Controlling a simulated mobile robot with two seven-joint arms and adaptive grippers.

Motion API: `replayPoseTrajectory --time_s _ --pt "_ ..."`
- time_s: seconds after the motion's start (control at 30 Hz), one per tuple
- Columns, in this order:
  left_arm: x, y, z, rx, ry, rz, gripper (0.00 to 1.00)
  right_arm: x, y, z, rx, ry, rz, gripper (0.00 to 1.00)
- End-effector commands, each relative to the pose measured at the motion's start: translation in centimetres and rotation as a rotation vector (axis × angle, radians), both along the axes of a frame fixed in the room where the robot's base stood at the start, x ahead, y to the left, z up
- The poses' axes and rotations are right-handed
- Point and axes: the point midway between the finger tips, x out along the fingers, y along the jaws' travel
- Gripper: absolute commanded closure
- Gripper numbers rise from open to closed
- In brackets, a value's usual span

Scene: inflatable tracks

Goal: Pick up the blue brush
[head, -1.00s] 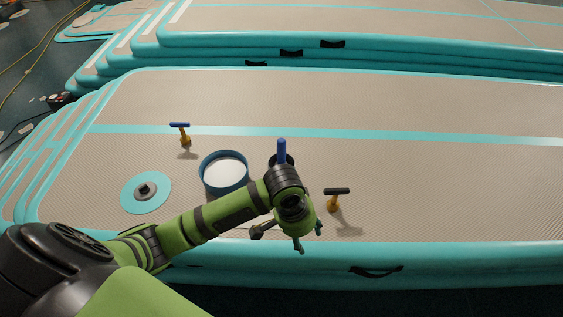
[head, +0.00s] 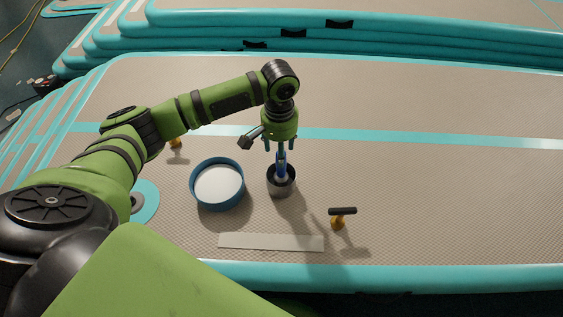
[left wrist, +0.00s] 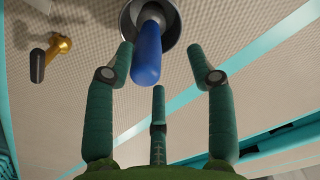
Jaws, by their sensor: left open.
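The blue brush (head: 282,166) stands upright in a dark metal cup (head: 281,186) on the inflatable track. My left gripper (head: 280,147) is above it, pointing down, with its fingers open around the top of the brush handle. In the left wrist view the blue handle (left wrist: 148,55) rises from the cup (left wrist: 178,22) between the open fingers of my left gripper (left wrist: 160,65). I see no contact between fingers and handle there. The lower end of the brush is hidden in the cup. My right gripper is not in view.
A round blue-rimmed container (head: 218,184) stands left of the cup. A black-handled yellow tool (head: 340,217) stands to the right; another yellow tool (head: 176,143) is partly behind my arm. A pale flat strip (head: 270,242) lies in front. The track (head: 450,190) is clear farther right.

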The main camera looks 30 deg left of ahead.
Motion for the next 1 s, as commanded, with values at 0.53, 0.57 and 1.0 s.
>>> replayPoseTrajectory --time_s 0.53,0.57,1.0 --pt "-0.8 -0.8 -6.5 0.0 -0.001 -0.002 0.45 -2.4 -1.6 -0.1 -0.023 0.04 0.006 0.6" --pt "-0.8 -0.8 -6.6 0.0 -0.001 -0.003 0.45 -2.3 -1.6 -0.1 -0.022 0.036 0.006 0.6" --pt "-0.8 -0.8 -6.6 0.0 -0.001 -0.003 1.0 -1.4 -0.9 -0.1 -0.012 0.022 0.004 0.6"
